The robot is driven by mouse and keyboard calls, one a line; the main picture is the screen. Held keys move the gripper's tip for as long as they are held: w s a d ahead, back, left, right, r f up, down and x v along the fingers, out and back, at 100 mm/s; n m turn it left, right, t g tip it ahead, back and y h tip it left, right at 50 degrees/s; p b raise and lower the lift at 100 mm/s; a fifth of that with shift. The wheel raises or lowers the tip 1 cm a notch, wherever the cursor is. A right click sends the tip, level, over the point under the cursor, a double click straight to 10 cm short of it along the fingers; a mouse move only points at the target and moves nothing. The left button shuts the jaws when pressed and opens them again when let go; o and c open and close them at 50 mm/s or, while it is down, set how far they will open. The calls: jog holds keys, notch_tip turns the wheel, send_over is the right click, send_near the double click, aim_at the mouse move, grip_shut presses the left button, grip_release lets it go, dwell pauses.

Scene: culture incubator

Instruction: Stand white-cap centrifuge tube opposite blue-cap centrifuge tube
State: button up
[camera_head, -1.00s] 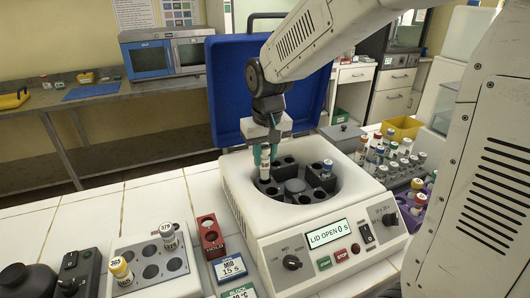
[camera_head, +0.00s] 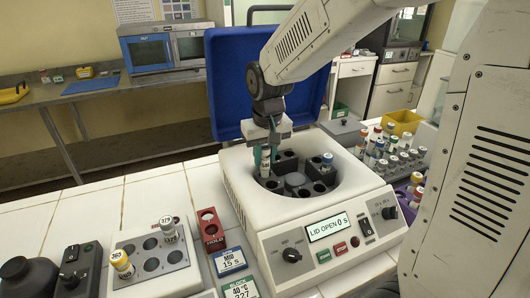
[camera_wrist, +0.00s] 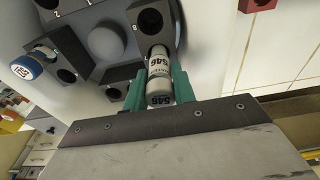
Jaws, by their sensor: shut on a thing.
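My gripper (camera_head: 265,152) is shut on the white-cap centrifuge tube (camera_head: 265,165), which also shows in the wrist view (camera_wrist: 160,70) with the label 546. It holds the tube roughly upright over the near-left side of the centrifuge rotor (camera_head: 295,181).
The centrifuge (camera_head: 240,185) has its blue lid (camera_head: 225,90) raised behind, and its display reads LID OPEN. A crowded tube rack (camera_head: 400,172) is at right.

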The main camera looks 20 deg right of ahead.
aim_at(264, 147)
jog(key=shift+f, duration=0.1)
jog(key=shift+f, duration=1.5)
jog(key=o, duration=1.4)
jog(key=shift+f, duration=0.1)
jog(key=shift+r, duration=3.8)
